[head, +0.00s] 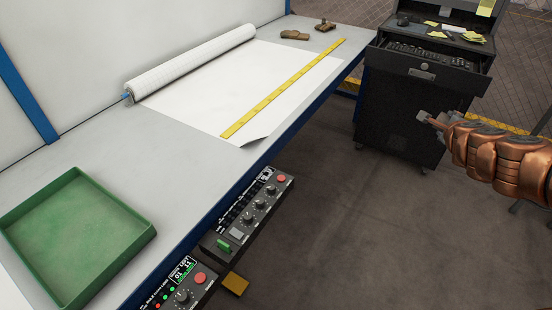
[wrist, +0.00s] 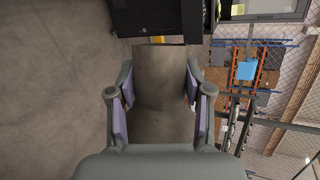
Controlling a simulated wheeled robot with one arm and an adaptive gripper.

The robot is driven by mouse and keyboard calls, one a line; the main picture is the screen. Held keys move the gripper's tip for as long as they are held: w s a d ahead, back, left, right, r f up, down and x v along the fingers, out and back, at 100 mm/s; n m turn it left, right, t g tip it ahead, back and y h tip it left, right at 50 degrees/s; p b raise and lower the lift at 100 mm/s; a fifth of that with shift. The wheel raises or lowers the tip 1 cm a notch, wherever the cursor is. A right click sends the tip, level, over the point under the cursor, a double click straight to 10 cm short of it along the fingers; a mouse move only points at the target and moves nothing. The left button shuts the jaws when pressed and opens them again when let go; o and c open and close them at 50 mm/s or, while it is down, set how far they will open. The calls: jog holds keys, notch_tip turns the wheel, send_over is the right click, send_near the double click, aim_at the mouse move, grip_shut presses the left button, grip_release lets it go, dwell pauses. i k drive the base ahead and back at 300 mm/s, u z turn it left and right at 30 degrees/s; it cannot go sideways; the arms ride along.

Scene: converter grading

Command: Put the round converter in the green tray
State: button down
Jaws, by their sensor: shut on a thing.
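My gripper (head: 428,118) is at the right in the head view, in the air off the table and in front of the black cabinet. In the wrist view its fingers (wrist: 160,102) stand apart on either side of a flat brown-grey thing (wrist: 162,90). Its visible edges look straight, and I cannot tell whether it is the round converter. The green tray (head: 148,231) is at the lower left on the table and looks empty. A low, rounded brown piece (head: 295,35) and a brown piece with a raised top (head: 325,25) lie at the table's far end.
The grey table (head: 95,142) carries a white paper roll (head: 190,62) and a yellow ruler (head: 285,86). Control boxes (head: 247,215) stick out below its front edge. The black cabinet (head: 405,115) has an open drawer. Floor (head: 330,230) between is clear.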

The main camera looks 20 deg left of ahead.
aim_at(77, 233)
jog(key=i, duration=2.1)
jog(key=u, duration=4.7)
jog(key=i, duration=0.45)
jog(key=z, duration=0.05)
